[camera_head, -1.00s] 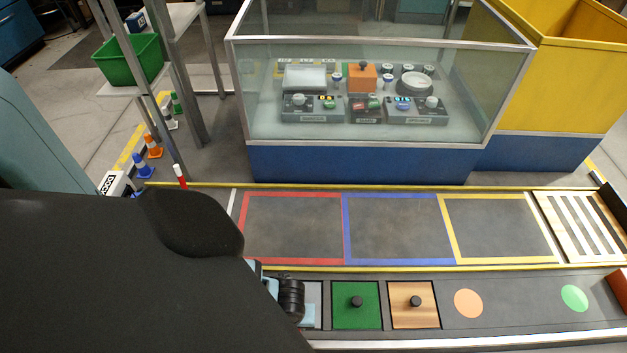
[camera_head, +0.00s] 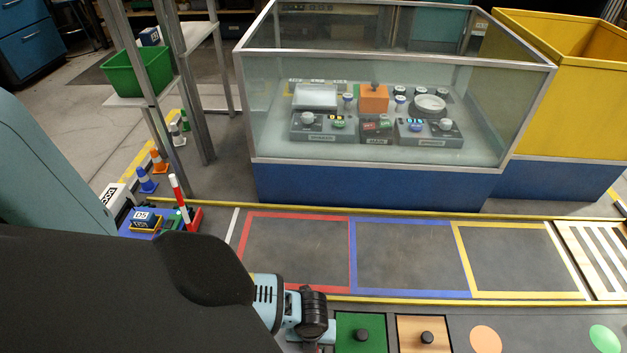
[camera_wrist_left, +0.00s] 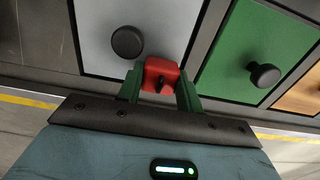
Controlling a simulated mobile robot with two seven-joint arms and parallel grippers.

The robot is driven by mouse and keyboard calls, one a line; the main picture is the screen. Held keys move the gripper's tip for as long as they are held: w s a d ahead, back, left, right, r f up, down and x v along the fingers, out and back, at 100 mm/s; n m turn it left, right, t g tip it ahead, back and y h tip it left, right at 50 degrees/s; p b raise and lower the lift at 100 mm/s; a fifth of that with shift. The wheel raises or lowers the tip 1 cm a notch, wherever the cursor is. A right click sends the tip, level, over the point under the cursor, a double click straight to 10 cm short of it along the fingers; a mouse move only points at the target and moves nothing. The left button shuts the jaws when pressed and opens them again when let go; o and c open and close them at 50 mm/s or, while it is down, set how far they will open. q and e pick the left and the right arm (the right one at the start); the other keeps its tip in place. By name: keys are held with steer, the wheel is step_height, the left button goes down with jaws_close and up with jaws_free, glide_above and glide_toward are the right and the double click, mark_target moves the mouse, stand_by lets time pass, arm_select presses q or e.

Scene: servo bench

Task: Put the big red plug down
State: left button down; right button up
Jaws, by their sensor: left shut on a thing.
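The big red plug (camera_wrist_left: 161,73) shows in the left wrist view as a red block with a dark mark on its near face. My left gripper (camera_wrist_left: 160,88) is shut on it, with a green finger on either side. The plug is in front of a light grey panel with a black knob (camera_wrist_left: 127,42); I cannot tell whether it touches the panel. In the head view my left wrist comes in at the bottom, beside the green panel (camera_head: 361,325), and the plug is mostly hidden there. My right gripper is in neither view.
A wooden panel with a black knob (camera_head: 424,337) is right of the green one, then an orange disc (camera_head: 486,340) and a green disc (camera_head: 604,338). Red (camera_head: 350,255), blue and yellow outlined areas behind are empty. A glass case (camera_head: 380,185) stands beyond.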

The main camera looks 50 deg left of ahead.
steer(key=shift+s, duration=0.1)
arm_select(q)
steer(key=shift+f, duration=0.35)
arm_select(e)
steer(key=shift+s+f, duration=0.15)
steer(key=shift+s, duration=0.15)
arm_select(q)
steer(key=shift+f, duration=0.2)
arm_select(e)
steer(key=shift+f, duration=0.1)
arm_select(q)
steer(key=shift+b, duration=0.3)
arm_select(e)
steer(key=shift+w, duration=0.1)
arm_select(q)
steer(key=c, duration=1.3)
jaws_free()
steer(key=o, duration=0.4)
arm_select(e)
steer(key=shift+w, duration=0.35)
